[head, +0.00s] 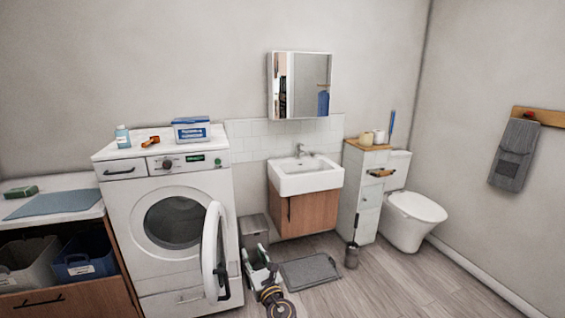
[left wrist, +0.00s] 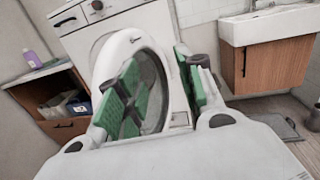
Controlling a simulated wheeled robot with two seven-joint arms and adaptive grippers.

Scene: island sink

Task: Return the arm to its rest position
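My left gripper (head: 258,266) shows at the bottom middle of the head view, low in front of the washing machine and just right of its open round door (head: 211,258). In the left wrist view its two green-padded fingers (left wrist: 160,82) stand apart, with nothing seen between them but the round door (left wrist: 152,60) behind. How far the fingers are from the door I cannot tell. My right gripper is not in view.
The white washing machine (head: 125,205) stands left, with a blue-white box (head: 191,132) on top. A sink (head: 305,178) hangs over a wooden cabinet. A grey bin (head: 253,232), grey mat (head: 310,271) and toilet brush (head: 351,256) stand or lie nearby. Floor at right is clear.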

